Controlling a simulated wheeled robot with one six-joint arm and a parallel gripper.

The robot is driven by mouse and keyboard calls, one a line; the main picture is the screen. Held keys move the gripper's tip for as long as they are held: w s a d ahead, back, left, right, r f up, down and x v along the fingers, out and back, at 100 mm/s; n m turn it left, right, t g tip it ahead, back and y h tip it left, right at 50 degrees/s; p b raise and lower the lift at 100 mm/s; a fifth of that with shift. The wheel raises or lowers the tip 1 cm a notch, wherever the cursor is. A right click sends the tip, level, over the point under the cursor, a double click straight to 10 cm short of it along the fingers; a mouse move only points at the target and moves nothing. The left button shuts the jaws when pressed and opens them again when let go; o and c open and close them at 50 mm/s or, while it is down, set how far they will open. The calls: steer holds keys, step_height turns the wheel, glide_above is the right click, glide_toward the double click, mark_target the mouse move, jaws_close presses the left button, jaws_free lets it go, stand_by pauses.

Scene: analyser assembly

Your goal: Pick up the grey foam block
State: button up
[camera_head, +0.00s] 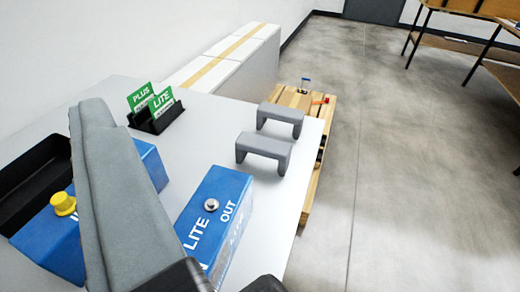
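Two grey bridge-shaped blocks stand on the white table, the nearer one (264,151) just in front of the farther one (281,116). They look alike, and I cannot tell which is the foam block meant. A large, long grey foam-like piece (125,210) fills the left foreground, close to the camera and over the table. Black parts of my gripper (225,284) show at the bottom edge, one against the lower end of this piece. Their fingertips are cut off or hidden, so I cannot tell whether they grip it.
A blue LITE box (215,215) stands on the table (200,130), right of the grey piece. Another blue box (45,245) with a yellow knob is partly hidden. A black holder (155,117) has green cards.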

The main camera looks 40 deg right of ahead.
steer(key=w+d+f+m+g+h, duration=0.1)
steer(key=w+d+m+g, duration=0.3)
steer(key=w+m, duration=0.25)
steer(key=m+g+y, duration=0.1)
steer(key=m+g, duration=1.2)
steer(key=m, duration=1)
glide_above(264, 143)
step_height(264, 143, down, 10)
steer(key=shift+n, duration=0.25)
step_height(264, 143, down, 17)
steer(key=shift+w+r, duration=0.1)
steer(key=shift+c, duration=0.2)
steer(key=c, duration=1)
